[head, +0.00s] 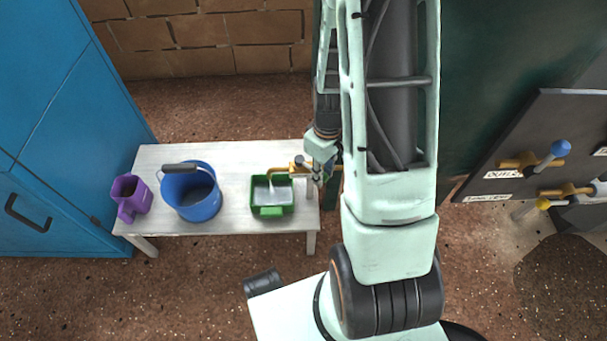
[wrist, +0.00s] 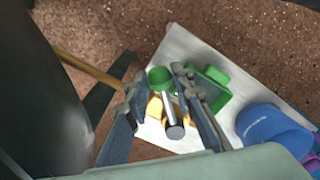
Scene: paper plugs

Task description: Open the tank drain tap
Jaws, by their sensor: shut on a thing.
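The brass tap (head: 283,170) sticks out over a green tub (head: 272,211) on the white bench. A pale streak shows below its spout, and the tub holds something pale grey. My gripper (head: 318,172) is at the tap's right end, mostly hidden by my arm in the head view. In the wrist view my gripper (wrist: 157,82) has its fingers on either side of the tap's lever, shut on it. The lever's green knob (wrist: 160,77) and grey stem (wrist: 168,106) show between the fingers. Some brass (wrist: 154,107) shows behind them. The exact finger contact is hard to see.
A blue bucket (head: 198,203) and a purple jug (head: 130,198) stand on the white bench (head: 235,158) left of the tub. A blue cabinet (head: 50,130) is at the left. A dark panel (head: 545,115) with blue-knobbed and yellow-knobbed taps is at the right.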

